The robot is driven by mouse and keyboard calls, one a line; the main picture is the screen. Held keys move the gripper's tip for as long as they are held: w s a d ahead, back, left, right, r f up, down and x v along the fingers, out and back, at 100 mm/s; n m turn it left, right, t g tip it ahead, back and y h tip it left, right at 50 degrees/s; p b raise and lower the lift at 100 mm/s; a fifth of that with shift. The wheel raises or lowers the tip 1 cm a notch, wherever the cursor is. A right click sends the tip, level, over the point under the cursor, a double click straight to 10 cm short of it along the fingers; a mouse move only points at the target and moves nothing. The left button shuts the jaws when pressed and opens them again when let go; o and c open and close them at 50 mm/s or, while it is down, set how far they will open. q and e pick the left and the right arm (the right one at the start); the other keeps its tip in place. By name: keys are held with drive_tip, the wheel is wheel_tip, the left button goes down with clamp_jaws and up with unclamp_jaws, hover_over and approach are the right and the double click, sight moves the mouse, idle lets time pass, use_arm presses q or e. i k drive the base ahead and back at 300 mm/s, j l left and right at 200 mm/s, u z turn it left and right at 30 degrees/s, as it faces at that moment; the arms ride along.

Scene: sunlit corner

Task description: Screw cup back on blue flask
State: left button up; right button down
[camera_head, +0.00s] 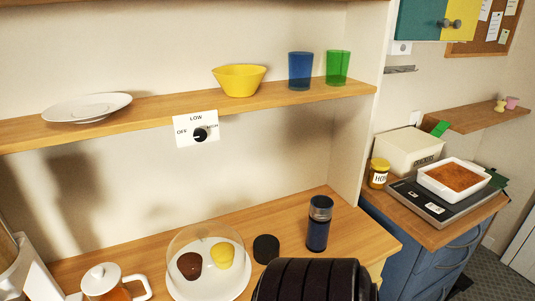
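The blue flask (317,235) stands upright on the wooden counter, right of centre. Its body is dark blue and its upper part is grey, with a dark rim. A dark, round, low piece (266,249), which may be the flask's cup, sits on the counter just left of the flask and apart from it. I cannot tell which way up it is. Neither of my grippers can be made out in the head view.
A black ribbed form at the bottom hides the counter's front. A white plate (238,291) with a clear dome stands left, beside a glass pot (107,284). A shelf (160,107) above holds a yellow bowl (239,81) and two tumblers. The counter right of the flask is clear.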

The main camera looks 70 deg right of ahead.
sight(321, 206)
drive_tip(key=z, duration=0.45)
drive_tip(key=k+j+z, duration=0.1)
drive_tip(key=z, duration=0.75)
drive_tip(key=k+z, duration=0.1)
drive_tip(key=z, duration=0.8)
drive_tip(key=k+z, duration=0.1)
drive_tip(key=z, duration=0.3)
